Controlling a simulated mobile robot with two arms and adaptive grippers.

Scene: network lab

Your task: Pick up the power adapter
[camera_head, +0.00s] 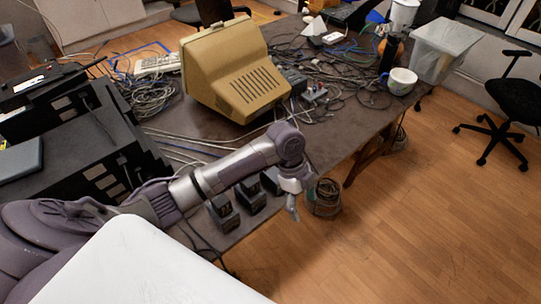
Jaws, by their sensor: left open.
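Three small black blocks that look like power adapters stand in a row near the front edge of the table: the left one (223,213), the middle one (250,198) and the right one (269,181), which is partly hidden by my left arm. I cannot tell which of them the task means. My left gripper (293,208) is open and points down just right of the right block, near the table edge. It appears empty and apart from the blocks. My right gripper is out of view.
A beige monitor (235,75) stands mid-table (208,125). Tangled cables (345,75) lie behind it, and a white mug (401,81) and clear bin (443,50) stand at the right. Black equipment (85,150) fills the left. A coil (324,198) is beside the table edge.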

